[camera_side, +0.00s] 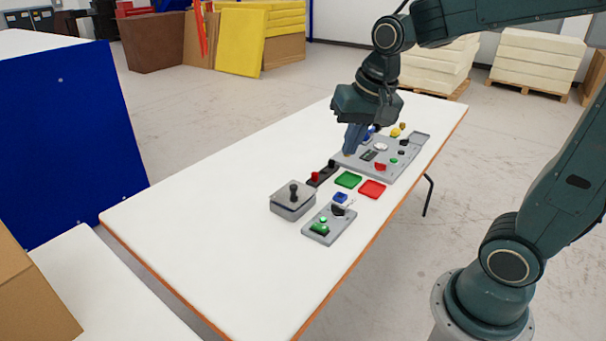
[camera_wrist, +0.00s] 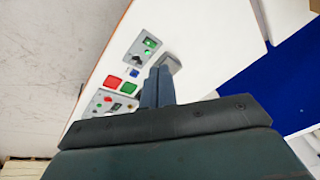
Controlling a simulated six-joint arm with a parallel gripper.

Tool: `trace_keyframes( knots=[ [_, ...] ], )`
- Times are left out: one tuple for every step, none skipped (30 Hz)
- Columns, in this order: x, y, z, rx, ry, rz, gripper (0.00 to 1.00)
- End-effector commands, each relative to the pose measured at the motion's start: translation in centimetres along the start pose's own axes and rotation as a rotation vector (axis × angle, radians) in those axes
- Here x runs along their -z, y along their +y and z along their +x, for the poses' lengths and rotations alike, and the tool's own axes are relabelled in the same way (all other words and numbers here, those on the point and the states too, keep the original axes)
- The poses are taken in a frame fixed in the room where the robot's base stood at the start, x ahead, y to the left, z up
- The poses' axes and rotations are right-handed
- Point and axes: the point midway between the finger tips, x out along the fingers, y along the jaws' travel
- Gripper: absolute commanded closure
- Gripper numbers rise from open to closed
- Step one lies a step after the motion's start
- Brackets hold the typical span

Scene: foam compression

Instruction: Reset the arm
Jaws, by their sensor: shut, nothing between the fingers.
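My gripper (camera_side: 349,150) is shut and empty. It points down over the far part of the white table (camera_side: 210,200), at the left edge of a large grey control panel (camera_side: 400,165). I cannot tell whether the fingertips touch anything. In the wrist view the closed fingers (camera_wrist: 158,72) reach up from the dark gripper body, with a grey box just beyond their tips. The gripper body hides part of the large panel there.
A grey joystick box (camera_side: 293,202), a small grey panel (camera_side: 328,225), a green tile (camera_side: 348,180), a red tile (camera_side: 372,189) and a black strip with red buttons (camera_side: 321,174) lie nearer. The table's near left is clear. A blue wall (camera_side: 70,140) stands left.

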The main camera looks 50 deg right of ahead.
Motion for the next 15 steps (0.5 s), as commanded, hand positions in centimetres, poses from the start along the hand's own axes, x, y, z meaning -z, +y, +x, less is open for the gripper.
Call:
trace_keyframes(
  knots=[
    [-0.9,0.2,-0.8,0.012,0.015,-0.045,1.00],
    [-1.4,0.3,-1.2,0.017,0.022,-0.072,1.00],
    [-2.0,0.6,-1.6,0.023,0.031,-0.108,1.00],
    [-2.5,0.7,-1.9,0.029,0.038,-0.135,1.00],
    [-3.0,0.8,-2.3,0.034,0.046,-0.163,1.00],
    [-3.6,1.1,-2.6,0.040,0.056,-0.199,1.00],
    [-4.1,1.2,-2.9,0.045,0.063,-0.226,1.00],
    [-4.6,1.4,-3.2,0.049,0.070,-0.253,1.00],
    [-5.2,1.6,-3.5,0.055,0.081,-0.289,1.00],
    [-5.7,1.9,-3.7,0.059,0.089,-0.316,1.00],
    [-6.2,2.0,-3.9,0.063,0.097,-0.344,1.00],
    [-6.8,2.3,-4.2,0.068,0.107,-0.380,1.00],
    [-7.3,2.5,-4.3,0.071,0.115,-0.406,1.00],
    [-7.8,2.7,-4.5,0.075,0.123,-0.432,1.00],
    [-8.3,3.0,-4.6,0.079,0.133,-0.465,1.00]
  ],
)
